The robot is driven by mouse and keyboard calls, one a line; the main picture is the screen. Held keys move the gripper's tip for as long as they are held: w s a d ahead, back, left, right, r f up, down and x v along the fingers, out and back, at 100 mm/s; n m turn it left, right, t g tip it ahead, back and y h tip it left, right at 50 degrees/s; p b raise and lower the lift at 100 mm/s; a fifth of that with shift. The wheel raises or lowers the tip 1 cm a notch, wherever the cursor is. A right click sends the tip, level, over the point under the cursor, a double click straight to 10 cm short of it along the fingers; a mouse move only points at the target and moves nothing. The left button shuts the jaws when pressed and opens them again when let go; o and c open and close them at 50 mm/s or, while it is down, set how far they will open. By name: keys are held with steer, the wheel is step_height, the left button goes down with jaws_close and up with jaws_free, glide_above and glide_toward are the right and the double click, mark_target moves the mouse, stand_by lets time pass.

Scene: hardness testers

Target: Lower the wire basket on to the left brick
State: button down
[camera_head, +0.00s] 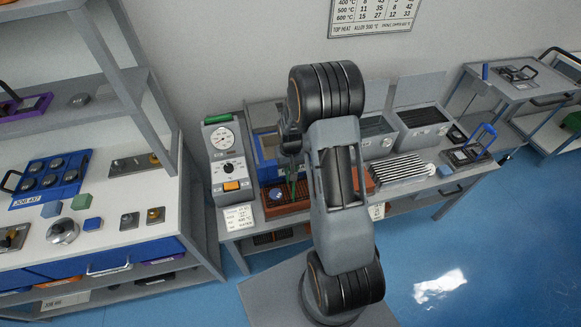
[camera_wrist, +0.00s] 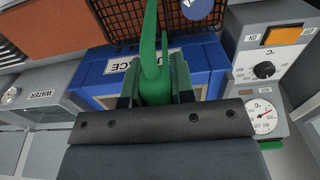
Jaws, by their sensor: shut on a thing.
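My gripper (camera_wrist: 155,92) is shut on the green handle in the wrist view.
The blue furnace (camera_wrist: 190,65) stands close behind the basket. A grey control box (camera_head: 225,160) with a dial stands left of the brick. Grey tanks (camera_head: 418,128) and a ribbed metal rack (camera_head: 402,168) stand to the right.

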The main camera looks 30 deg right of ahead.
steer(key=shift+f+b, duration=0.35)
steer(key=c, duration=0.9)
jaws_free()
steer(key=shift+r, duration=0.1)
step_height(320, 180, up, 14)
steer(key=shift+f+b, duration=0.15)
steer(key=shift+b, duration=0.45)
steer(key=shift+s+f, duration=0.25)
steer(key=s+a+r+t, duration=0.1)
steer(key=s+a+r, duration=0.2)
steer(key=s, duration=0.2)
steer(key=s+a+r+n+t, duration=0.1)
steer(key=s+a+r+t, duration=0.1)
steer(key=s, duration=0.3)
steer(key=s+a+r+n+t, duration=0.1)
steer(key=s+a+r, duration=0.3)
steer(key=s+r, duration=0.1)
steer(key=shift+s+a, duration=0.2)
steer(key=shift+s, duration=0.05)
